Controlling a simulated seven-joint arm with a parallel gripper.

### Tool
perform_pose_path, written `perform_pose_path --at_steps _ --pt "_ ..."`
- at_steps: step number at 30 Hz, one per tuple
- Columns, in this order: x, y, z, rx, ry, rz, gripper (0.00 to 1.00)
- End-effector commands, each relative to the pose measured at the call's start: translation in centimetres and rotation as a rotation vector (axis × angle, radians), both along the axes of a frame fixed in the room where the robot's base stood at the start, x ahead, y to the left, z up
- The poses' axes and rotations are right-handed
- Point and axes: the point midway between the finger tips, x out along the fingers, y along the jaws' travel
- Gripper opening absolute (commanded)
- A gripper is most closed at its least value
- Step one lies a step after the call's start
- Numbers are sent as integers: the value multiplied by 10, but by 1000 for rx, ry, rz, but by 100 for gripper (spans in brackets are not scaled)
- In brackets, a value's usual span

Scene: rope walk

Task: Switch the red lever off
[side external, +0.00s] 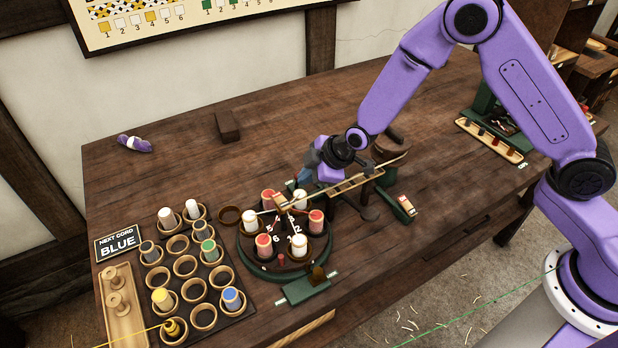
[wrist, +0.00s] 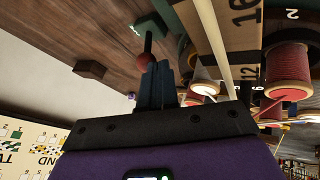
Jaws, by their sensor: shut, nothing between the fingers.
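The red lever (wrist: 147,60) shows in the wrist view as a dark rod with a red ball at its end. It stands by a green base (wrist: 166,14) on the table. My gripper (wrist: 167,72) is shut and empty, with its fingertips right beside the red ball on its right. I cannot tell whether they touch it. In the side external view my gripper (side external: 310,165) is low over the table, behind the numbered wooden beam. The red lever cannot be made out there, and my gripper and wrist hide that area.
A round spool carousel (side external: 262,270) stands in front of my gripper. The wooden beam (side external: 345,187) runs close to my wrist. A spool rack (side external: 220,295) and a sign reading "NEXT CORD BLUE" (side external: 118,243) are at left. A dark block (side external: 228,126) lies behind, with clear table around it.

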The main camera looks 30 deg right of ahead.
Motion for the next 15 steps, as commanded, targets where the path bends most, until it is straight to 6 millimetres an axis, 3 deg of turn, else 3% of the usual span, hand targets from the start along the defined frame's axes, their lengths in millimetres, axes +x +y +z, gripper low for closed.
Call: perform_pose_path --at_steps 15 --pt "3 0 1 0 30 0 0"
